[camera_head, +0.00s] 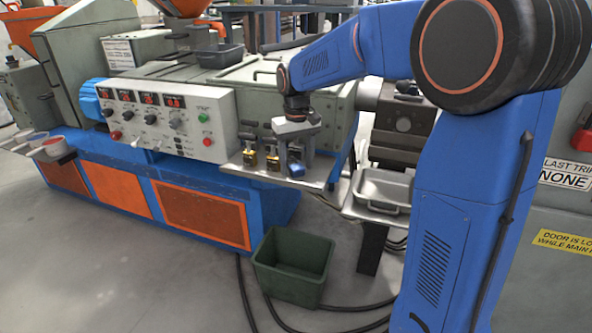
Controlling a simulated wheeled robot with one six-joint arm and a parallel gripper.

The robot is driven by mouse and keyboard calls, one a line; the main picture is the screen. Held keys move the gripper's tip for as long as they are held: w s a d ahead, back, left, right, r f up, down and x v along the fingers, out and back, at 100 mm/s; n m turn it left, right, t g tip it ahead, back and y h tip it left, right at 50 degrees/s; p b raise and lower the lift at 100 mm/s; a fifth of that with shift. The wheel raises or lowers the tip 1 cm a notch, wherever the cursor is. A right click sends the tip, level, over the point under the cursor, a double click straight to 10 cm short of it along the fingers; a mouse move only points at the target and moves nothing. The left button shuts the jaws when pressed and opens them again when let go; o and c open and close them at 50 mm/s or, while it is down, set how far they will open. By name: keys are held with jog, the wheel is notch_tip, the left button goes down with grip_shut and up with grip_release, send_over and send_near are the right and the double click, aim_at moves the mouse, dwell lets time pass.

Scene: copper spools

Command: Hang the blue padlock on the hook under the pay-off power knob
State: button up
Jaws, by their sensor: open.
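The blue padlock (296,169) is on the right part of a small metal shelf (316,181) at the machine's front corner. My gripper (295,157) points down right at the blue padlock, with its jaws open. The fingers hide part of the padlock, and I cannot tell whether they touch it. A light control panel (190,143) with red displays, knobs and buttons is to the left. Its labels are too small to read, so I cannot tell which knob is the pay-off power knob. I cannot make out a hook under it.
Two yellowish padlocks (250,158) (272,160) are on the shelf just left of the blue one. A grey tray (382,207) is right of the shelf. A green bin (294,292) and dark cables are on the floor below. Open space lies in front of the panel.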

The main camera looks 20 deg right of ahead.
jog(key=c, duration=1.3)
